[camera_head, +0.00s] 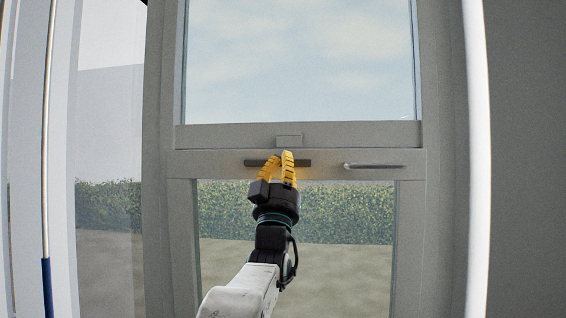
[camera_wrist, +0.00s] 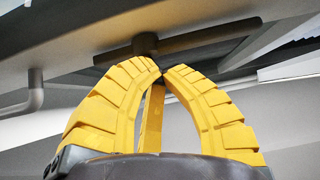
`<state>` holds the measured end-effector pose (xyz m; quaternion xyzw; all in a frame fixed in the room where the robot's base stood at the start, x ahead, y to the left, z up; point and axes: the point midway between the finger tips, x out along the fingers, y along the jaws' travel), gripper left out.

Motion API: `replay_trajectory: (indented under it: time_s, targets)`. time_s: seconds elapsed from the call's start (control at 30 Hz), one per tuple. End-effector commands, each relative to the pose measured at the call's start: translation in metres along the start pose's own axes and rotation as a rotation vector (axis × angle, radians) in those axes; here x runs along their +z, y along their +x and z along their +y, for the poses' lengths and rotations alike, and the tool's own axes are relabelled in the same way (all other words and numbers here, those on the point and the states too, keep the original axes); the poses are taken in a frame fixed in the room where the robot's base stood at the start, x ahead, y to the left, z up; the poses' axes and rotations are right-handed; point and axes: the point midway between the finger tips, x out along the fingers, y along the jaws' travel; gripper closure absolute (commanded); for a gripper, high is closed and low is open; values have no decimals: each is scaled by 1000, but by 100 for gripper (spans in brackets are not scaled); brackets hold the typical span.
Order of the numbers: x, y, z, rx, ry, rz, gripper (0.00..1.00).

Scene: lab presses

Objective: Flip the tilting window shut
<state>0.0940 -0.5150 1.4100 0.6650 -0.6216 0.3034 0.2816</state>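The tilting window (camera_head: 220,164) is a grey-framed lower sash with a glass pane, below a fixed upper pane. Its top rail looks wider than the frame above, so the sash appears tilted toward me at the top. A dark bar handle (camera_head: 304,162) sits on the rail; it also shows in the wrist view (camera_wrist: 205,36) with its short stem. My gripper (camera_head: 281,154) is at this bar from below. Its yellow fingers converge with tips (camera_wrist: 161,71) together or almost so, just under the stem. I see nothing between them; contact with the bar is unclear.
A grey lever handle (camera_head: 375,165) is on the rail to the right; it shows at left in the wrist view (camera_wrist: 36,95). A small block (camera_head: 289,141) sits above the bar. A blue-ended pole (camera_head: 46,285) stands at far left. A hedge (camera_head: 345,212) is outside.

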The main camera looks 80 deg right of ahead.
Motion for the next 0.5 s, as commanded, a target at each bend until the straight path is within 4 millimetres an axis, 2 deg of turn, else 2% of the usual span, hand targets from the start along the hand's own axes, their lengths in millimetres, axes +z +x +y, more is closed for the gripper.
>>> replay_trajectory:
  time_s: [0.13, 0.3, 0.5]
  targets:
    - [4, 11, 0, 0, 0, -17, 100]
    - [21, 31, 0, 0, 0, -61, 100]
    - [36, 42, 0, 0, 0, -94, 100]
